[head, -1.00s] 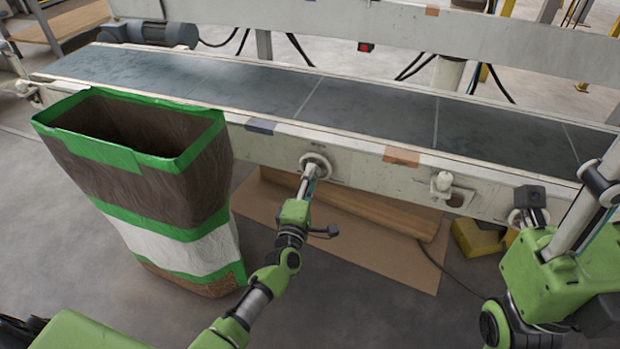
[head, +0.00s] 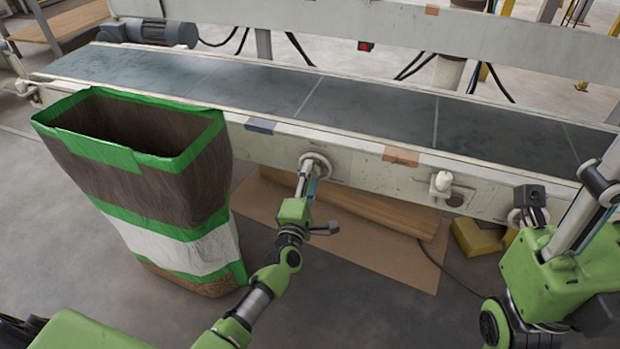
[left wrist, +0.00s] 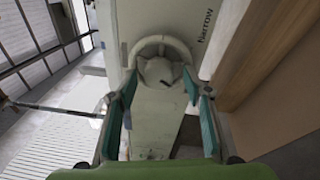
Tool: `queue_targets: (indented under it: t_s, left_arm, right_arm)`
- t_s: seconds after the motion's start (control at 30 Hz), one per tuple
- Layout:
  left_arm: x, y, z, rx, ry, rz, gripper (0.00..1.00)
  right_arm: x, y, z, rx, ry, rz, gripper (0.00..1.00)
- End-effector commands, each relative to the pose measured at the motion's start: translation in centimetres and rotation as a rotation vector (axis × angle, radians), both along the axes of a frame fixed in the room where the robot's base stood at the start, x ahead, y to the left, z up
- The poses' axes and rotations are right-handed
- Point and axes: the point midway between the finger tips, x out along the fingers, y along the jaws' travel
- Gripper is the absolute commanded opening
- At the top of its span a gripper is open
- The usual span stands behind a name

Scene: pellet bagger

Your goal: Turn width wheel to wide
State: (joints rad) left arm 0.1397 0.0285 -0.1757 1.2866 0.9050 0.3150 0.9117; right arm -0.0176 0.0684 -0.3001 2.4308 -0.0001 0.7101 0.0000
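The width wheel (head: 319,160) is a small pale round handwheel on the front side of the conveyor frame. In the left wrist view the wheel (left wrist: 161,46) is straight ahead, and the word "Narrow" is printed on the panel to its right. My left gripper (head: 306,172) is at the wheel. In the left wrist view the gripper's two teal-padded fingers (left wrist: 160,86) are spread apart, their tips at opposite sides of the wheel; they appear closed on it, though exact contact is hard to see. My right gripper is partly visible at the right, its fingers unclear.
A tall brown, green and white open bag (head: 165,205) stands left of my left arm, against the conveyor. The dark belt (head: 385,112) runs behind the wheel. A white knob (head: 440,184) sits farther right on the frame. A yellow block (head: 476,238) and cardboard (head: 385,250) lie below.

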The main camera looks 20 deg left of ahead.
Motion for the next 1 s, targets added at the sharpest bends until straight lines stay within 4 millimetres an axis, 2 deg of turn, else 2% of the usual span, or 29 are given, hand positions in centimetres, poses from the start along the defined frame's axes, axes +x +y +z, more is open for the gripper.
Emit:
queue_targets:
  t_s: [0.27, 0.37, 0.47, 0.8, 1.0]
  left_arm:
    - [-0.1, 0.0, 0.0, 0.002, -0.001, 0.000, 0.45]
    - [-0.8, -0.1, -0.1, 0.002, 0.001, 0.000, 0.45]
    - [-2.2, -0.2, -0.2, 0.000, 0.001, 0.000, 0.45]
    - [-9.1, -0.7, -0.6, 0.002, 0.002, 0.000, 0.45]
    - [-11.5, -0.8, -0.7, 0.002, 0.001, 0.000, 0.45]
  right_arm:
    - [-0.1, 0.0, 0.1, 0.000, -0.004, -0.001, 0.40]
    - [-0.1, 0.0, 0.1, 0.000, -0.003, -0.001, 0.40]
    - [-0.1, 0.0, 0.1, 0.000, -0.002, -0.001, 0.40]
    - [0.0, 0.0, 0.0, 0.000, -0.001, 0.000, 0.40]
    - [0.0, 0.0, 0.0, 0.000, -0.001, 0.000, 0.40]
